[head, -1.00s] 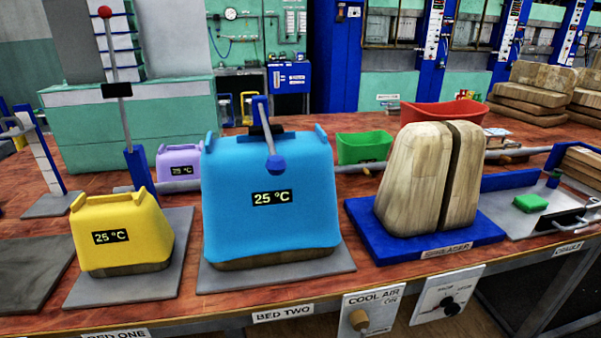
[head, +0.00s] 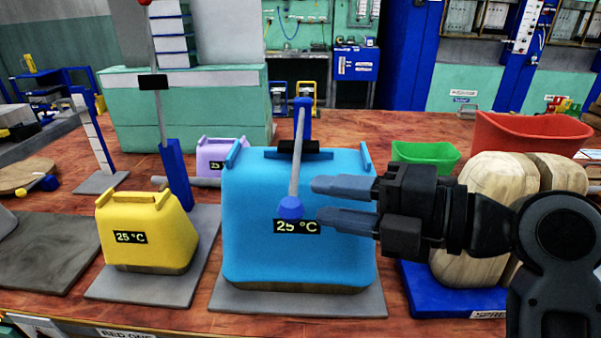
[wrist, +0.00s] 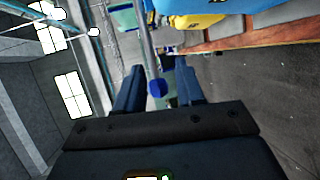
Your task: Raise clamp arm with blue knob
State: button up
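The blue knob (head: 290,208) is a ball on the lower end of a grey clamp arm (head: 296,165). The arm hangs down across the front of the blue press block (head: 250,230) from a blue post (head: 303,112) behind it. My gripper (head: 318,200) is open, its fingers pointing left, with the tips just right of the knob. In the wrist view the knob (wrist: 157,88) shows in the gap between the two spread fingers, with no grip on it. The knob partly overlaps the 25 °C display.
A yellow block (head: 150,215) stands left on a grey plate, with another clamp lever (head: 160,120) upright behind it. A wooden form (head: 465,265) on a blue base is behind my gripper. Green (head: 425,153) and red (head: 520,135) bins stand farther back.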

jog(key=shift+w+a+r+n, duration=0.3)
jog(key=shift+a+r+n, duration=0.15)
jog(key=shift+r+n, duration=0.15)
jog(key=p+x, duration=0.2)
jog(key=x, duration=0.4)
jog(key=shift+a+f, duration=0.2)
jog(key=shift+a, duration=0.15)
jog(key=shift+w, duration=0.1)
grip_shut()
